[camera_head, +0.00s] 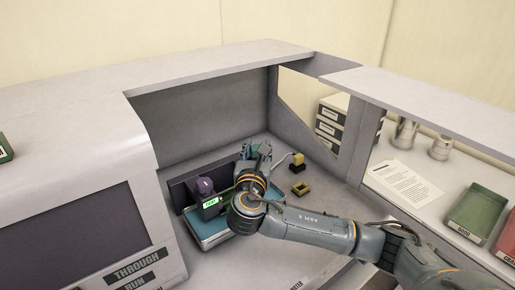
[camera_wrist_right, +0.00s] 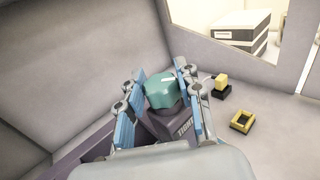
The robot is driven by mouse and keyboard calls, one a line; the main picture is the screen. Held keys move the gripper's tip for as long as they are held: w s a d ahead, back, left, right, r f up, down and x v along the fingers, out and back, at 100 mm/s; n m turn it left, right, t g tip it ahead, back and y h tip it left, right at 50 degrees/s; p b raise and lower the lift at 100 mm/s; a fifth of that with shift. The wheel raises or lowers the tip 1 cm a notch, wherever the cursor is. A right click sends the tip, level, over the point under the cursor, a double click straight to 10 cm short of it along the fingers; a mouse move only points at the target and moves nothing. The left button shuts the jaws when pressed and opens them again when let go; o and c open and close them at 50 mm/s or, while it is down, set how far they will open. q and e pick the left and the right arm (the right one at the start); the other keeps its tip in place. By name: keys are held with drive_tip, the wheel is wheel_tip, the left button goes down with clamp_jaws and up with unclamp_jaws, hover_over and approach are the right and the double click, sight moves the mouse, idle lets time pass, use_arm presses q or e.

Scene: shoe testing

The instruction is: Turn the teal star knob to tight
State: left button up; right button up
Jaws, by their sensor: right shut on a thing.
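The teal star knob (camera_wrist_right: 164,91) sits on a dark purple block with a partly hidden label that seems to read "TIGHT" (camera_wrist_right: 186,130). My right gripper (camera_wrist_right: 160,88) is shut on the knob, one blue-padded finger on each side of it. In the head view my right gripper (camera_head: 254,156) reaches over the fixture, and the knob is mostly hidden behind its fingers. A white mark shows on the top of the knob in the wrist view. My left gripper is not in view.
A purple round part with a green display (camera_head: 210,202) stands left of my right wrist, by a blue tray (camera_head: 205,237). A yellow-black piece (camera_head: 298,160) and a yellow holder (camera_head: 301,188) lie to the right. Bay walls enclose the back and sides.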

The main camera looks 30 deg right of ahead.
drive_tip(key=m+g+h, duration=0.5)
drive_tip(key=g, duration=0.1)
drive_tip(key=shift+r+h, duration=0.15)
drive_tip(key=shift+h, duration=0.25)
drive_tip(key=shift+r+m+g, duration=0.1)
drive_tip(key=shift+m+g, duration=0.3)
drive_tip(key=shift+m, duration=0.1)
drive_tip(key=o, duration=1.1)
drive_tip(key=shift+o, duration=0.5)
wheel_tip(320, 180, up, 10)
drive_tip(key=shift+w+f, duration=0.1)
